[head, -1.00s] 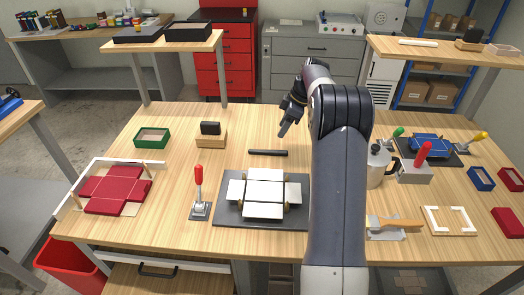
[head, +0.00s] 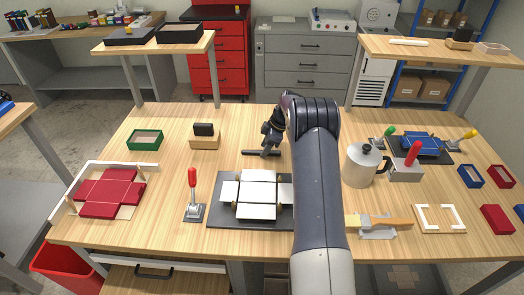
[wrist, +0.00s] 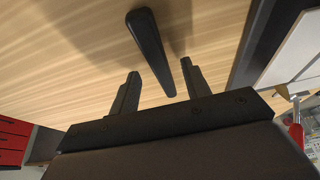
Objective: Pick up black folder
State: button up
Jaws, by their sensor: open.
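The black folder (head: 250,152) is a thin dark bar lying flat on the wooden table, behind the grey plate with the white box blank. In the wrist view the folder (wrist: 150,48) runs from the top middle down to between my gripper's fingertips. My gripper (wrist: 159,68) is open, one finger on either side of the folder's near end. In the head view my gripper (head: 268,150) is at the folder's right part and hides some of it. I cannot tell whether the fingers touch the folder or the table.
The white blank (head: 257,193) sits on its plate in front, with a red-handled clamp (head: 193,195) to its left. A wooden block with a black top (head: 204,137) and a green box (head: 145,139) stand left. A metal pot (head: 361,165) stands right. Table behind the folder is clear.

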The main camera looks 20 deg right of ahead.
jog(key=shift+a+f, duration=0.1)
jog(key=shift+f, duration=0.35)
jog(key=shift+c, duration=0.2)
grip_shut()
